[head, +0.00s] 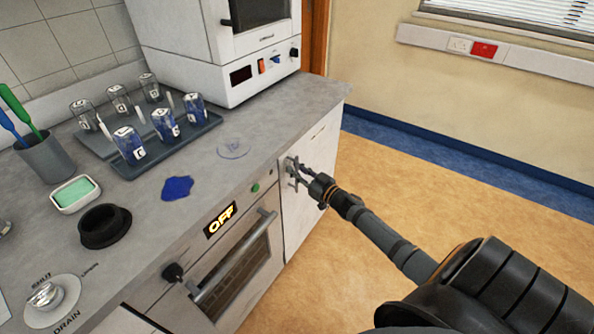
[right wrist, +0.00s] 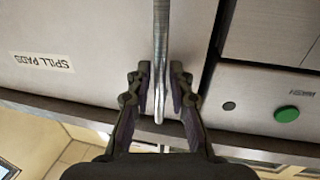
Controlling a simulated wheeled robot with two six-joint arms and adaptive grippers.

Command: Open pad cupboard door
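The pad cupboard door (head: 314,190) is the pale panel right of the oven, under the counter, and it looks shut. In the right wrist view it is the light panel (right wrist: 70,35) with an upside-down SPILL PADS label (right wrist: 41,62). Its grey bar handle (right wrist: 160,50) stands upright near the door edge by the oven. My right gripper (head: 291,173) is at the handle. Its fingertips (right wrist: 160,88) are on either side of the bar, close to it. Whether they press on it is unclear. My left gripper is out of view.
The oven (head: 236,275), with its OFF display, handle and green button (head: 255,188), adjoins the cupboard. Above are the counter (head: 275,130) with a tray of jars (head: 190,135), a blue patch (head: 177,188) and a white appliance (head: 180,50). The floor (head: 430,180) at right is clear.

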